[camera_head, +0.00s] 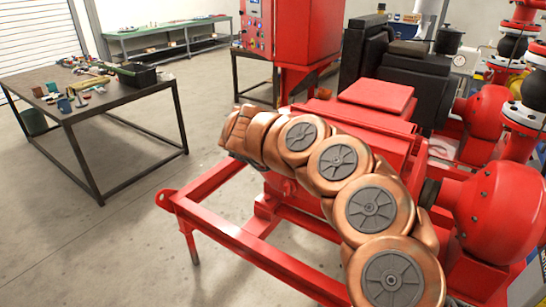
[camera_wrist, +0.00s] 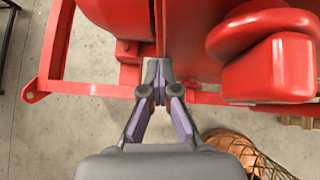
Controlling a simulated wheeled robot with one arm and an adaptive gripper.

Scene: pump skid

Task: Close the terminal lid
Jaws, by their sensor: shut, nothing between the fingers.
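My gripper (camera_wrist: 160,68) is in the middle of the wrist view. Its fingers are together with nothing between them, over the red skid frame and beside a large red body. In the head view my copper arm hides the gripper. A flat red plate (camera_head: 376,95) lies on top of the red motor block in the head view; it may be the terminal lid, but I cannot tell for sure. In the wrist view a red box-like part (camera_wrist: 275,72) with a rounded piece on it is right of the fingers, apart from them. I cannot tell whether the lid is open.
The red skid frame (camera_head: 240,240) runs along the floor below my arm. A red control cabinet (camera_head: 300,30) stands behind it, and black equipment (camera_head: 400,70) is behind the plate. A workbench (camera_head: 90,100) with tools stands at left. The floor between is clear.

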